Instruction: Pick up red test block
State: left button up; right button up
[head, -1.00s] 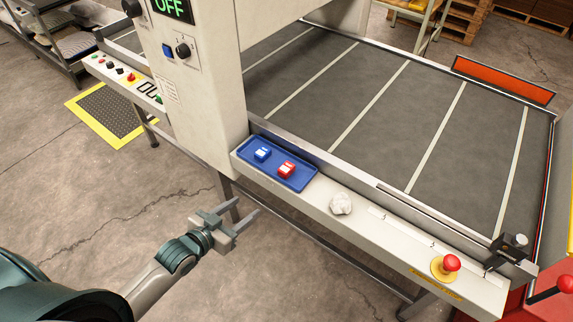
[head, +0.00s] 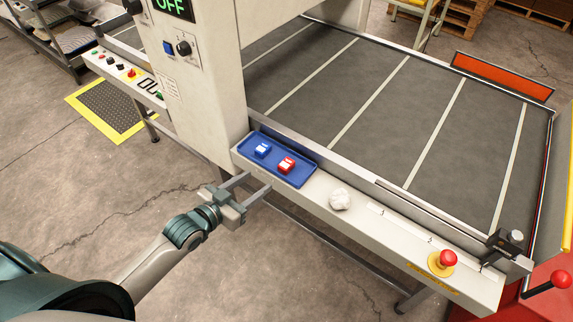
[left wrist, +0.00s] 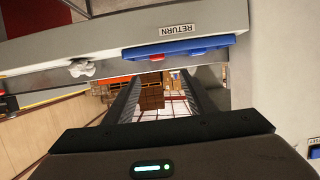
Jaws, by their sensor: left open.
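The red test block (head: 286,165) sits in the right part of a blue tray (head: 297,181) on the machine's front ledge. A blue block (head: 262,150) lies to its left in the same tray. My left gripper (head: 257,182) is open and empty, in front of the ledge, left of and nearer than the red block. In the left wrist view, the tray (left wrist: 180,47) shows upside down beyond the open fingers (left wrist: 160,90), with a small red part of the block (left wrist: 165,56) at its edge. My right gripper is not in view.
A crumpled white lump (head: 340,199) lies on the ledge right of the tray. A red emergency button (head: 448,258) stands further right. The machine's pale upright housing (head: 205,90) rises behind the tray's left end. The floor in front is clear.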

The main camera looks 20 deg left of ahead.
pick_arm(q)
jog(key=p, duration=0.1)
send_near(287, 166)
jog(key=w, duration=0.3)
jog(key=shift+w+f, duration=0.3)
jog(key=shift+w, duration=0.1)
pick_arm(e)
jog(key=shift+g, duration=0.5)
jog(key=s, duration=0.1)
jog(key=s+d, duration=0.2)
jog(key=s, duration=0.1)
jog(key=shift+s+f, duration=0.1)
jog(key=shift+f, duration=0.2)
pick_arm(q)
jog(key=shift+w, duration=0.1)
